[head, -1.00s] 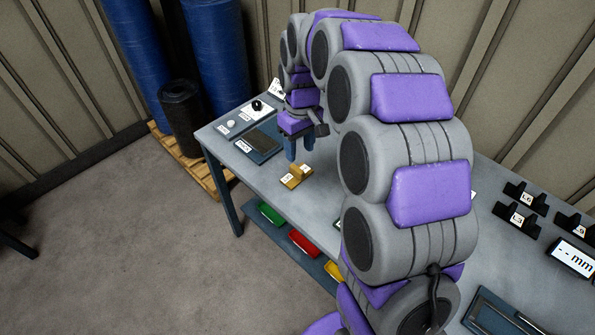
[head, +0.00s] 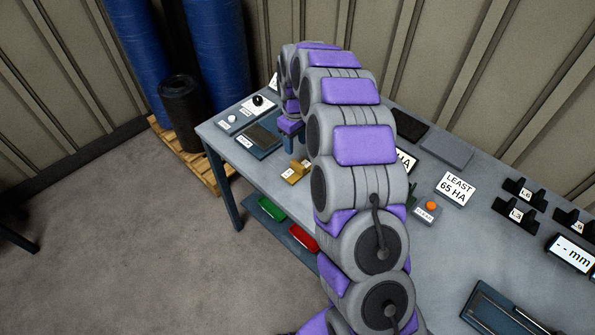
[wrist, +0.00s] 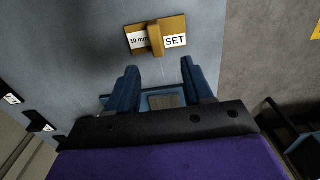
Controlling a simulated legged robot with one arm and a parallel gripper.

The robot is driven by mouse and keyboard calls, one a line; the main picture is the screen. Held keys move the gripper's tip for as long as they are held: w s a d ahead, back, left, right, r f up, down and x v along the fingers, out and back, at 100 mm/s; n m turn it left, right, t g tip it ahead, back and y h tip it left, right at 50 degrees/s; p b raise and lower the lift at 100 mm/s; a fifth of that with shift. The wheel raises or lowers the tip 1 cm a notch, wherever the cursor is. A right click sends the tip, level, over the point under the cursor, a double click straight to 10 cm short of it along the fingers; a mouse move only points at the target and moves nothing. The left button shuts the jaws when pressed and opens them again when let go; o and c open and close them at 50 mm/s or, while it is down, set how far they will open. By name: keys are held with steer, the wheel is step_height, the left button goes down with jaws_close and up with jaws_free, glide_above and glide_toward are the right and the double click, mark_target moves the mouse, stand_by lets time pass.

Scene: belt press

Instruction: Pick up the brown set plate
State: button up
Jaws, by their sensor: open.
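The brown set plate (wrist: 137,28) lies flat on the table, with a raised rib across its middle and white labels reading "10 mm" and "SET". It also shows in the head view (head: 291,176), partly hidden behind my arm. My gripper (wrist: 160,72) is open and empty in the wrist view, its two blue fingers apart. The plate is beyond the fingertips there, roughly in line with the gap, not between them. In the head view my gripper (head: 291,143) hangs over the table just behind the plate, partly hidden by my arm.
A blue-framed dark pad (head: 262,139) lies at the table's left end, beside a panel with a black knob (head: 257,100). Green (head: 271,208) and red (head: 303,238) bins sit under the front edge. An orange button (head: 432,206) and black holders (head: 515,213) stand to the right.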

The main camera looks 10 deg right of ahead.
mark_target(298, 164)
step_height(298, 164, down, 6)
steer(key=shift+b, duration=0.55)
steer(key=shift+w+d+f+b, duration=0.1)
steer(key=shift+f+b, duration=0.2)
steer(key=shift+f, duration=0.6)
steer(key=shift+s+d+f+b, duration=0.15)
steer(key=shift+f+b, duration=0.2)
steer(key=shift+f, duration=0.6)
steer(key=shift+w+d+f+b, duration=0.15)
steer(key=shift+f+b, duration=0.15)
steer(key=shift+f, duration=0.6)
jaws_close()
